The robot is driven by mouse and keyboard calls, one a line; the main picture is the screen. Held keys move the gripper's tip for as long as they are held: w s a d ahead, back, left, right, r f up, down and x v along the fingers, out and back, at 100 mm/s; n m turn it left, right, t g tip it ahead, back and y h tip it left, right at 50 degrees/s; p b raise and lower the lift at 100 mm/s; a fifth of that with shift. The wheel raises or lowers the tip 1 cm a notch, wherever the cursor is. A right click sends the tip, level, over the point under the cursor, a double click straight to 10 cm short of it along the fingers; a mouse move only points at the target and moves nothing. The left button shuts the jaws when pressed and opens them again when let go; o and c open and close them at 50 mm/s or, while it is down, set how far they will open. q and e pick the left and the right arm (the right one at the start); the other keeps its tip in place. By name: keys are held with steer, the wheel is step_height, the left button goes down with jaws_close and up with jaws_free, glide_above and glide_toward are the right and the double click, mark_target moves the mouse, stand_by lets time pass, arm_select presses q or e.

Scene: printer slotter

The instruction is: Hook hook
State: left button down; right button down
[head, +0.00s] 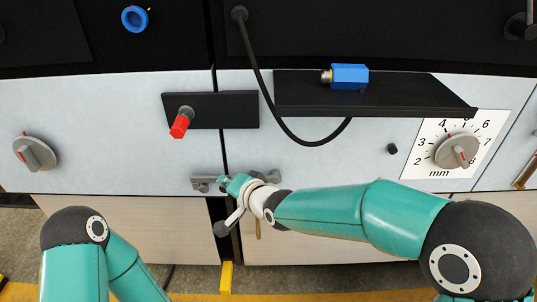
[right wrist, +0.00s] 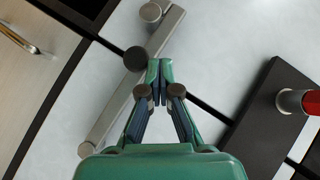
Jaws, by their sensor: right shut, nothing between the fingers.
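A grey metal hook bar (head: 203,184) lies along the lower edge of the pale front panels, across the seam between them. In the right wrist view the bar (right wrist: 104,128) runs diagonally, with a round peg (right wrist: 151,12) near its upper end and a dark round knob (right wrist: 135,59) along it. My right gripper (head: 224,182) is in front of the bar. In the right wrist view its fingertips (right wrist: 160,67) are together and empty, close beside the dark knob. I cannot tell whether they touch it. My left gripper is out of view.
A black plate with a red knob (head: 180,125) is above the bar. A black shelf (head: 400,95) holds a blue piece (head: 349,76), with a black cable (head: 268,90) hanging nearby. A millimetre dial (head: 457,150) is right, a grey knob (head: 35,153) left.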

steer(key=shift+s+f, duration=0.1)
steer(key=shift+f, duration=0.1)
steer(key=s+d+r+p, duration=0.3)
steer(key=s+r, duration=0.3)
steer(key=r, duration=0.5)
steer(key=shift+s, duration=0.4)
steer(key=shift+d, duration=0.1)
